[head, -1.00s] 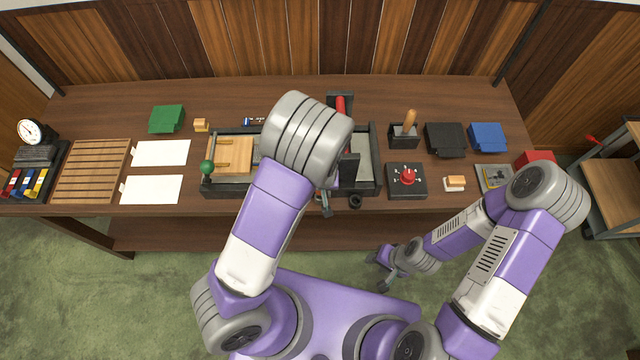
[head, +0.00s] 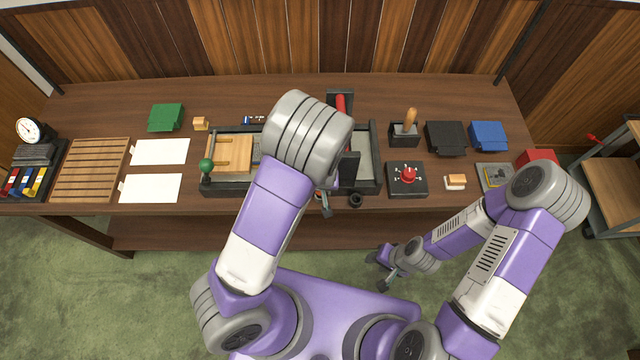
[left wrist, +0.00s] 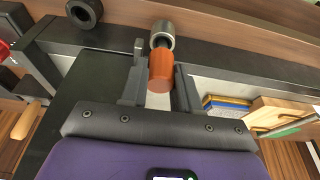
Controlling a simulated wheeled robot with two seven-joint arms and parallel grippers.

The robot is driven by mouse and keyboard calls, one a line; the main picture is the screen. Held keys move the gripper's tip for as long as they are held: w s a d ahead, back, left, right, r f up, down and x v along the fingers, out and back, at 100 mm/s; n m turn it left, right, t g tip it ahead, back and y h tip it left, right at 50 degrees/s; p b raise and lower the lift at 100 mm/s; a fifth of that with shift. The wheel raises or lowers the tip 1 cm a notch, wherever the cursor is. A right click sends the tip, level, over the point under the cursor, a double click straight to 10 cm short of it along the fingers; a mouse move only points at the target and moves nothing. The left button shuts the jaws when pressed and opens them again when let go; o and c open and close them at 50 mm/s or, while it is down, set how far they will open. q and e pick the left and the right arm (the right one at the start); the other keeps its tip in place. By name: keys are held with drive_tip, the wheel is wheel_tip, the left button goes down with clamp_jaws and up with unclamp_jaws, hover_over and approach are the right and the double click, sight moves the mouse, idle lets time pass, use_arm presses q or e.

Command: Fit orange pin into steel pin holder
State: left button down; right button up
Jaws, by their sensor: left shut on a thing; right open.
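The orange pin (left wrist: 160,72), a short cylinder, is between the fingers of my left gripper (left wrist: 160,88) in the left wrist view. My left gripper is shut on it. The steel pin holder (left wrist: 163,34), a grey ring-like cylinder, is straight beyond the pin's far end. A dark narrow part shows between them; I cannot tell whether the pin's tip is inside the holder. My right gripper (head: 380,270) is open and empty in front of the table.
The black-framed caster (head: 215,190) stands mid-table, with a wooden block (head: 235,153) and a green knob (head: 206,165) at its left. A black ring (head: 355,201) is near its front right. A red-knobbed dial box (head: 407,180) stands to the right. White cards (head: 150,189) lie left.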

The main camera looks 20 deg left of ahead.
use_arm(q)
drive_tip(key=shift+f, duration=0.15)
drive_tip(key=c, duration=0.7)
unclamp_jaws()
drive_tip(key=shift+c, duration=0.2)
drive_tip(key=p+v, duration=0.2)
drive_tip(key=v, duration=0.5)
drive_tip(key=shift+r, duration=0.3)
drive_tip(key=shift+s, duration=0.1)
